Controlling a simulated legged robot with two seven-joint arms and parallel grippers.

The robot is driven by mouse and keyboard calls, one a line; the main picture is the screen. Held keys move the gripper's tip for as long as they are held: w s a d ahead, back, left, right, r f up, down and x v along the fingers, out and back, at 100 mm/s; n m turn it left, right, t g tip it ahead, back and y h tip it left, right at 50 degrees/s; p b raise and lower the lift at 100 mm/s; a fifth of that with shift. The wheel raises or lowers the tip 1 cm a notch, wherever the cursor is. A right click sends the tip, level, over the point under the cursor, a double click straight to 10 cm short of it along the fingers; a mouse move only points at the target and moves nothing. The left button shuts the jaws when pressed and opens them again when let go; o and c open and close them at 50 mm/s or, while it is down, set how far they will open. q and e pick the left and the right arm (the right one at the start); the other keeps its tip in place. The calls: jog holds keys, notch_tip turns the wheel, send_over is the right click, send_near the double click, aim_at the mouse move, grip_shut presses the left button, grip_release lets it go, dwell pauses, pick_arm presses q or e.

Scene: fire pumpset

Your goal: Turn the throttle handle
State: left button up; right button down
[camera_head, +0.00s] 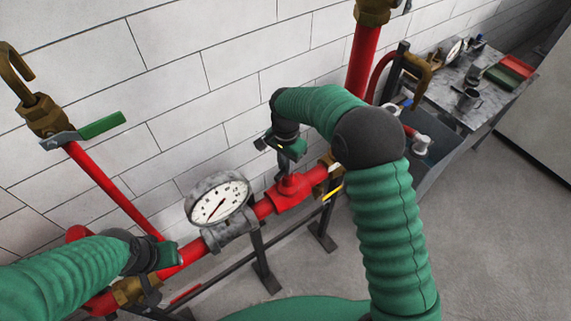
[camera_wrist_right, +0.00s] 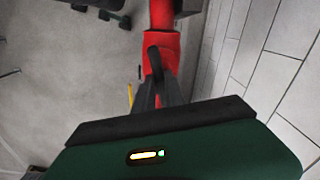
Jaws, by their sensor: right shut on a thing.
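The red throttle valve body (camera_head: 290,192) sits in the red pipe line, right of the round gauge. My right gripper (camera_head: 286,166) is above it, coming down from the top. In the right wrist view, my right gripper (camera_wrist_right: 158,88) is shut on the dark throttle handle (camera_wrist_right: 153,60), which stands out in front of the red valve body (camera_wrist_right: 162,46). The handle is mostly hidden by the gripper in the head view. My left gripper (camera_head: 165,258) is low at the left, close to the red pipe; its fingers are too unclear to tell their opening.
A pressure gauge (camera_head: 218,202) is left of the valve. A green lever (camera_head: 102,124) is on the upper left pipe. A brass fitting (camera_head: 374,10) tops the upright red pipe. A grey table (camera_head: 450,102) with tools stands at right. The floor (camera_head: 480,230) at right is clear.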

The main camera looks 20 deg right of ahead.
jog(key=n, duration=0.5)
jog(key=shift+s+d+f+n, duration=0.1)
jog(key=shift+s+f+n, duration=0.05)
jog(key=shift+s+n, duration=0.2)
dwell(0.4)
jog(key=c, duration=1.4)
grip_release()
jog(key=shift+w, duration=0.1)
jog(key=shift+r+b, duration=0.35)
jog(key=shift+b, duration=0.05)
notch_tip(320, 180, up, 8)
jog(key=b, duration=0.2)
jog(key=shift+w+b, duration=0.15)
jog(key=shift+b, duration=0.15)
notch_tip(320, 180, up, 8)
jog(key=shift+b, duration=0.35)
